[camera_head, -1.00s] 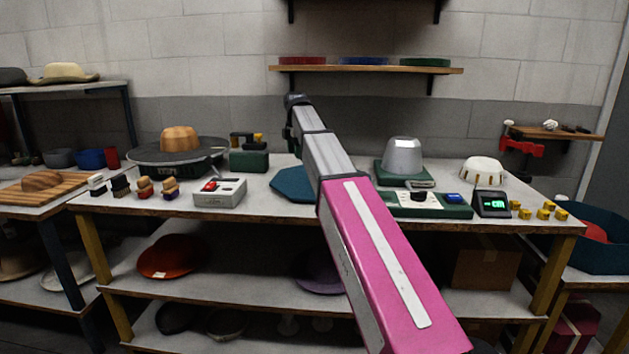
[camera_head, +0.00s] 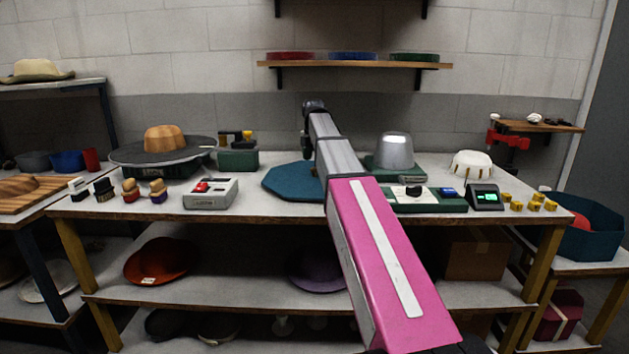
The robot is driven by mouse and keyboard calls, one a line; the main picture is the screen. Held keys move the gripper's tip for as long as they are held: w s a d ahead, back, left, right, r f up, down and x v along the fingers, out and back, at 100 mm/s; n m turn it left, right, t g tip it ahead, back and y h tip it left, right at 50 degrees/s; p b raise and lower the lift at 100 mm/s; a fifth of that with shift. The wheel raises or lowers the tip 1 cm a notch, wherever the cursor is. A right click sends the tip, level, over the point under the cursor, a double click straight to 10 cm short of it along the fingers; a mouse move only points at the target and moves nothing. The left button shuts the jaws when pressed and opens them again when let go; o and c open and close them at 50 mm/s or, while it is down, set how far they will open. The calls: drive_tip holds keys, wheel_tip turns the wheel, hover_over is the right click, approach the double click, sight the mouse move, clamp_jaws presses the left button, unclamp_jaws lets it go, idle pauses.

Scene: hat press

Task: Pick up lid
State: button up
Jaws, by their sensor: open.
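The lid looks to be the flat teal octagonal piece (camera_head: 292,182) lying on the middle of the worktable. My pink and grey arm hides its right part. A teal box (camera_head: 590,244) of matching colour stands on the low table at the far right, with something red inside. My gripper (camera_head: 306,146) is at the far end of the arm, above and behind the lid, apart from it. It looks small and dark, its fingers are hard to make out, and nothing shows in it.
A wooden hat block (camera_head: 165,139) on a round dark plate and a grey control box (camera_head: 210,194) stand left of the lid. A metal dome (camera_head: 394,151), a green control panel (camera_head: 425,200) and a white crown-shaped form (camera_head: 471,164) stand right. A wall shelf (camera_head: 350,66) hangs above.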

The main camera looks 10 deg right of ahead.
sight(315, 169)
drive_tip(key=f, duration=0.5)
drive_tip(key=shift+s+d, duration=0.1)
drive_tip(key=shift+d, duration=0.1)
drive_tip(key=c, duration=1)
drive_tip(key=shift+r, duration=0.1)
drive_tip(key=shift+c, duration=0.3)
drive_tip(key=shift+r, duration=0.5)
drive_tip(key=r, duration=0.3)
drive_tip(key=shift+s+a+r, duration=0.15)
drive_tip(key=shift+s+r, duration=0.1)
drive_tip(key=shift+s, duration=0.15)
drive_tip(key=s+a+r, duration=0.4)
drive_tip(key=s+r, duration=0.2)
drive_tip(key=s, duration=0.4)
drive_tip(key=shift+a+r, duration=0.2)
drive_tip(key=shift+r, duration=0.05)
drive_tip(key=shift+d, duration=0.15)
